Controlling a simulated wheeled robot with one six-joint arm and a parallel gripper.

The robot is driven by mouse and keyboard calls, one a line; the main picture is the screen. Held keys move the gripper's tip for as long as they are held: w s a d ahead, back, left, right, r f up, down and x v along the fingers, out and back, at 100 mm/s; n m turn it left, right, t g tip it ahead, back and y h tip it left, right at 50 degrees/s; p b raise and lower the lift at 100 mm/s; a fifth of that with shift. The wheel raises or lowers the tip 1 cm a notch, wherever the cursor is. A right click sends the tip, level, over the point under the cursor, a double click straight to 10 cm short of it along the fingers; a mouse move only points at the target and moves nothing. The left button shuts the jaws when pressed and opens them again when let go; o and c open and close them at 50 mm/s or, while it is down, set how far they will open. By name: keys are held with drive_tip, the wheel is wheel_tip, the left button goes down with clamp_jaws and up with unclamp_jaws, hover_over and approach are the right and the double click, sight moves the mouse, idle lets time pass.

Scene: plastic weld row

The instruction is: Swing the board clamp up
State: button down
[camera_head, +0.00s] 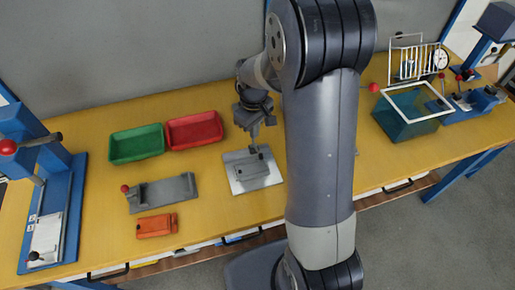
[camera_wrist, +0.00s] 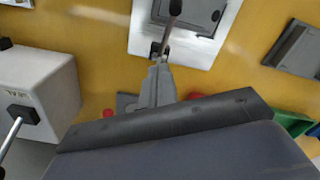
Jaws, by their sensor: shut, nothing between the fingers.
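The board clamp (camera_wrist: 167,36) shows in the wrist view as a thin metal lever with a black grip and a dark base at the edge of a pale plate (camera_head: 239,184). A dark grey board (camera_head: 254,172) lies on that plate; it also shows in the wrist view (camera_wrist: 200,12). The lever reaches over the board in the wrist picture; its exact tilt is hard to tell. My gripper (camera_head: 254,143) is shut and empty, right by the clamp's base. In the wrist view its fingertips (camera_wrist: 160,66) overlap the base, and I cannot tell whether they touch it.
A green tray (camera_head: 137,160) and a red tray (camera_head: 194,143) stand left of the plate. A grey fixture with a red knob (camera_head: 163,192) and an orange block (camera_head: 156,226) lie nearer the front. Blue presses stand at both ends. A teal bin (camera_head: 408,125) is at right.

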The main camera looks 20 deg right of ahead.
drive_tip(key=shift+w, duration=0.1)
drive_tip(key=shift+w+f, duration=0.3)
drive_tip(key=shift+w, duration=0.5)
drive_tip(key=shift+w+f, duration=0.2)
drive_tip(key=shift+w, duration=0.05)
drive_tip(key=shift+s, duration=0.15)
drive_tip(key=shift+s+r, duration=0.15)
drive_tip(key=shift+s, duration=0.45)
wheel_tip(320, 180, up, 7)
drive_tip(key=p, duration=0.4)
drive_tip(key=shift+p, duration=0.35)
